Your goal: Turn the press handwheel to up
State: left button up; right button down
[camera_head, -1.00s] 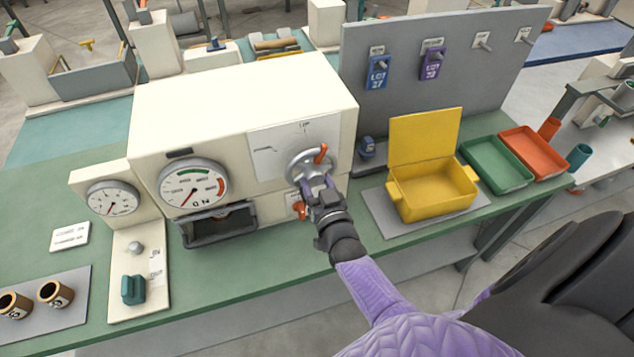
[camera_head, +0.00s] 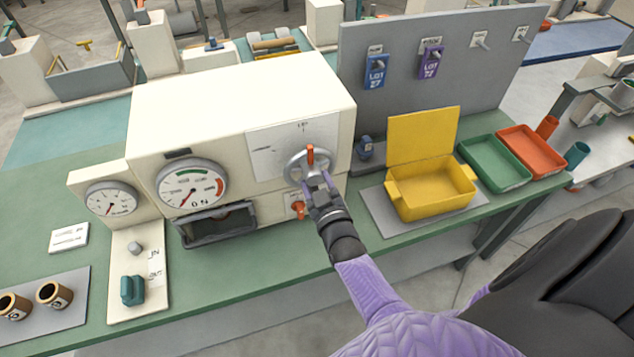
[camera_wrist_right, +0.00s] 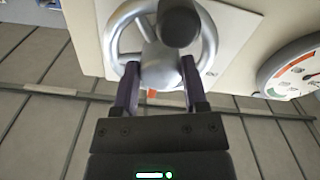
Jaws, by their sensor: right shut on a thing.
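The press handwheel (camera_head: 306,170) is a silver spoked wheel on the front of the cream press (camera_head: 240,110). Its orange marker (camera_head: 310,155) stands at the top of the wheel, pointing toward the "UP" label on the white plate (camera_head: 280,147). My right gripper (camera_head: 316,187) is at the wheel's lower side, shut on the handwheel. In the right wrist view the two purple fingers (camera_wrist_right: 158,88) straddle part of the wheel (camera_wrist_right: 122,45), and a dark round knob (camera_wrist_right: 179,24) covers part of it. My left gripper is not in view.
An orange knob (camera_head: 297,208) sits just below the wheel, close to my right gripper. A large dial (camera_head: 192,187) is to the left on the press. An open yellow box (camera_head: 432,190) stands to the right, with green (camera_head: 494,162) and orange (camera_head: 533,151) trays beyond it.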

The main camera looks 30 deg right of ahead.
jog(key=shift+c, duration=0.6)
grip_release()
jog(key=p+v, duration=0.1)
jog(key=v, duration=0.9)
